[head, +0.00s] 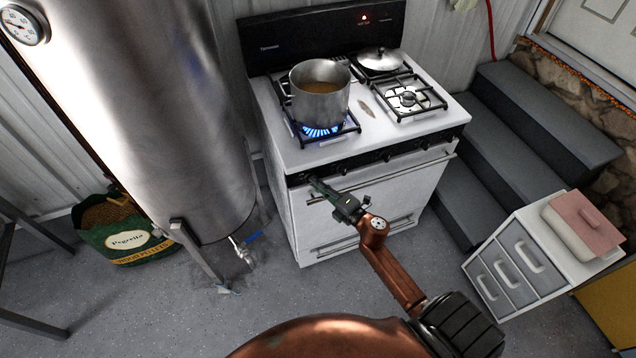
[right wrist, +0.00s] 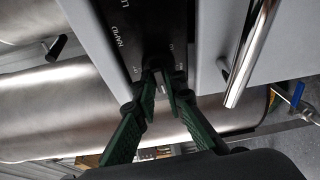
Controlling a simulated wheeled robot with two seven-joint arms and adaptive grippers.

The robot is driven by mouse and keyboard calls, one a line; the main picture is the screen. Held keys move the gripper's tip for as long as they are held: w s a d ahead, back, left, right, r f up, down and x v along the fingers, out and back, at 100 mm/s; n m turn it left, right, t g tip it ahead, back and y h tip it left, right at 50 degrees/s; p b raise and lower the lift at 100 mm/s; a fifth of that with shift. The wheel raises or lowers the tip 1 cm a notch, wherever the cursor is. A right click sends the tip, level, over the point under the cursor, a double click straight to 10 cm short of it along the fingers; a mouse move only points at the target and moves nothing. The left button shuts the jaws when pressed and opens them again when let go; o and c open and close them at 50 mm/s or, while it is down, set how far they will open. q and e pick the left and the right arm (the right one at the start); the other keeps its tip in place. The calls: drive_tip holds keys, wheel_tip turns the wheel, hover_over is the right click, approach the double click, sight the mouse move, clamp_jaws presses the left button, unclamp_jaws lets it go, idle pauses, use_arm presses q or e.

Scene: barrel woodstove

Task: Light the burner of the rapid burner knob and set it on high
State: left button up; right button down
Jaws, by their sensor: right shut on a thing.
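The white gas stove (head: 375,195) stands at the back, with a row of knobs on its dark front strip. My right gripper (head: 316,184) is at the left end of this strip. A blue flame (head: 318,131) burns at the front left burner, under a steel pot (head: 320,92) of brownish liquid. My left gripper is not in view.
A large steel tank (head: 165,120) stands close to the stove's left side. Grey steps (head: 540,115) rise at its right. A white drawer unit (head: 520,262) is at the lower right.

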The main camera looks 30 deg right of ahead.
drive_tip(key=shift+r+n+p, duration=0.1)
drive_tip(key=shift+n+p, duration=0.2)
drive_tip(key=shift+p, duration=0.05)
idle(0.3)
drive_tip(key=c, duration=2)
unclamp_jaws()
drive_tip(key=shift+s, duration=0.25)
drive_tip(key=s, duration=0.3)
drive_tip(key=s+d, duration=0.1)
drive_tip(key=s, duration=0.7)
drive_tip(key=shift+s+d+r, duration=0.15)
drive_tip(key=shift+d+r, duration=0.2)
drive_tip(key=shift+d, duration=0.05)
